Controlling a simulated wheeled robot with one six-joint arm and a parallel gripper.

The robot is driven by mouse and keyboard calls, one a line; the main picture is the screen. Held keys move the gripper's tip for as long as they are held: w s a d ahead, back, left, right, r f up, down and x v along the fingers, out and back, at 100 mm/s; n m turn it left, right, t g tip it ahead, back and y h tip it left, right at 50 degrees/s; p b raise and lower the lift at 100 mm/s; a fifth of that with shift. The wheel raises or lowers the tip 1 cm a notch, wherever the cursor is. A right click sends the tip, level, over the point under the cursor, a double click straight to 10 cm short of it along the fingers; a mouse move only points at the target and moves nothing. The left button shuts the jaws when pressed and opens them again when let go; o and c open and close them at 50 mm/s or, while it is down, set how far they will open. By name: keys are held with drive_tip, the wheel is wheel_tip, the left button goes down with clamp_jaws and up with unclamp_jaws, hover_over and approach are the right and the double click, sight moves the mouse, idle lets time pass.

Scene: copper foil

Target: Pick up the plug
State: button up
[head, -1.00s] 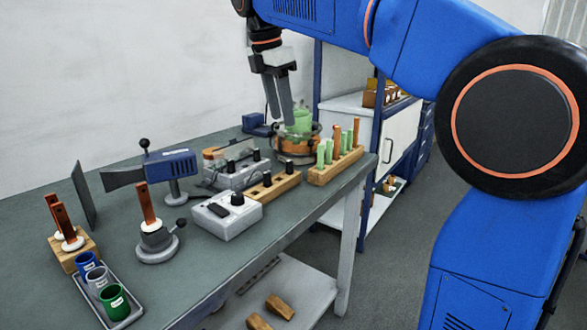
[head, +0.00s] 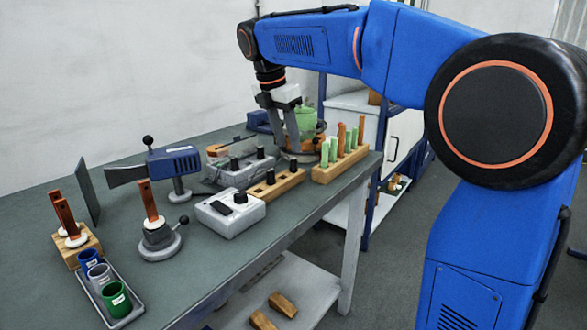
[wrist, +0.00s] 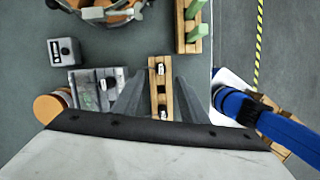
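Black plugs stand upright in a wooden block (head: 290,184): a near plug (head: 270,177) and a far plug (head: 293,165) in the head view. In the wrist view, the wooden block (wrist: 161,91) shows two dark plug tops with white labels, the upper plug (wrist: 160,68) and the lower plug (wrist: 163,114). My gripper (wrist: 158,79) is open and empty, its two grey fingers on either side of the block as seen from above. In the head view my gripper (head: 297,146) hangs above the far end of the block. Its height over the plugs is hard to judge.
A wooden rack (head: 335,171) with green and copper pieces stands to the right, near the table edge. A round fixture with a green cup (head: 305,118) is behind. A white box (head: 229,221) sits in front.

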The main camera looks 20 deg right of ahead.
sight(293, 159)
drive_tip(key=shift+x, duration=3.25)
clamp_jaws()
